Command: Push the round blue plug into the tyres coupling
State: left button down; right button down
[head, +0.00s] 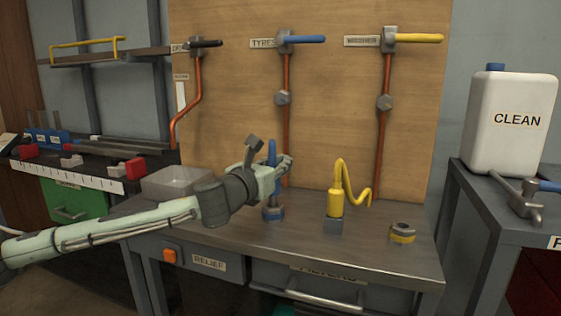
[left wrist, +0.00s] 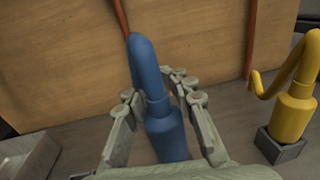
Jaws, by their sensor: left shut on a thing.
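The blue plug (head: 272,152) stands upright between the fingers of my left gripper (head: 281,168), which is shut on it. In the left wrist view the plug (left wrist: 152,80) rises between the two fingers, its upper end bent over, and its lower end is out of sight. A coupling with a blue ring (head: 273,214) sits on the bench directly below the plug, under the TYRES (head: 262,43) pipe. My gripper partly hides the space between them, so I cannot tell whether the plug is seated in it. My right gripper is not in view.
A yellow plug (head: 335,202) with a curled hose stands in a grey block to the right. A yellow-ringed coupling (head: 402,234) is farther right. The wooden board (head: 340,110) with pipes stands behind.

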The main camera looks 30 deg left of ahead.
pick_arm(q)
jog(key=shift+f+b, duration=0.75)
jog(key=shift+f, duration=0.6)
jog(key=c, duration=1.2)
grip_release()
jog(key=shift+o, duration=0.2)
jog(key=shift+s, duration=0.1)
jog(key=s+d, duration=0.1)
jog(key=s, duration=1)
jog(key=shift+s, duration=0.4)
jog(key=shift+d, duration=0.15)
